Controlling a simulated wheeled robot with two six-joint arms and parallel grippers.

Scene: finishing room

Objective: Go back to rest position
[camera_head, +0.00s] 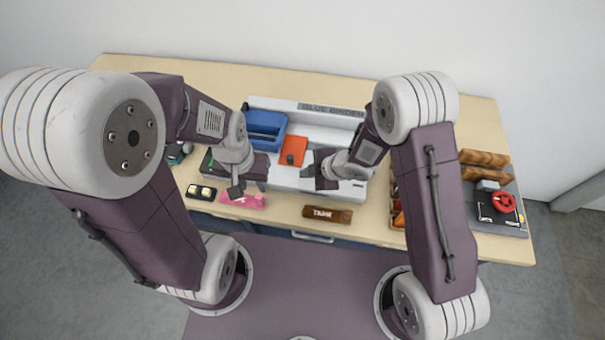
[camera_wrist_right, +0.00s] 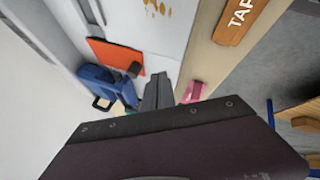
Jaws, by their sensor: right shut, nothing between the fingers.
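My left gripper (camera_head: 237,190) hangs over the front left of the tabletop, above the dark case and close to the pink object. Whether its fingers are open or shut is too small to tell. My right gripper (camera_head: 314,172) is over the white tray, pointing left. In the right wrist view my right gripper (camera_wrist_right: 157,92) shows its fingers shut together with nothing between them. Both arms are bent in front of me, hiding parts of the table.
The back strip is clear.

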